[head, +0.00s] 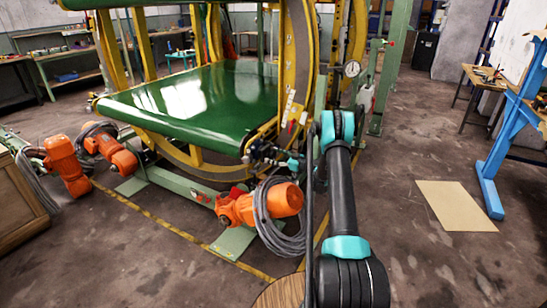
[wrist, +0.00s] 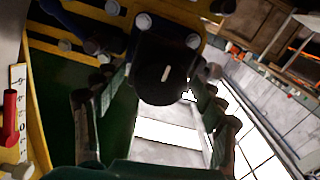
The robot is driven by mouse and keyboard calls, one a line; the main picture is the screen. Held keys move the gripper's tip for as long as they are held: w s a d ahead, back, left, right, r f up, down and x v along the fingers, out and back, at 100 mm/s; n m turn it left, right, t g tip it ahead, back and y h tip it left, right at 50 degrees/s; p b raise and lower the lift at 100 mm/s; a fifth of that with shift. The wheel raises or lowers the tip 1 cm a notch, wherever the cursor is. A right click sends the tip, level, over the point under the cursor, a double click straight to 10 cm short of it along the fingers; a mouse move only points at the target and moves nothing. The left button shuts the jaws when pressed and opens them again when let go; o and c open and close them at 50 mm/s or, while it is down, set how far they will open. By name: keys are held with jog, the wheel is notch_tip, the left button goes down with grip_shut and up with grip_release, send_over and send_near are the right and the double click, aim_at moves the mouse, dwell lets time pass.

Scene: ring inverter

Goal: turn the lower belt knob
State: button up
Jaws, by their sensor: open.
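In the wrist view a round black knob (wrist: 163,75) with a short white mark shows near the top centre, on a yellow and dark bolted plate (wrist: 110,18). The white mark stands nearly upright, slightly slanted. My gripper (wrist: 157,92) is open, with one dark finger to the left of the knob and one to the right. Gaps seem to show on both sides; I cannot tell if a finger touches. In the head view my gripper (head: 277,158) is at the near right corner of the lower green belt (head: 190,100). The knob cannot be made out there.
A red pointer (wrist: 10,118) on a white scale is at the wrist view's left edge. In the head view, orange motors (head: 275,202) with coiled grey cables stand below my gripper. A round gauge (head: 352,69) is behind my arm. The floor at right has a cardboard sheet (head: 455,206).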

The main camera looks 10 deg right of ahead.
jog(key=shift+c, duration=0.3)
jog(key=c, duration=1.1)
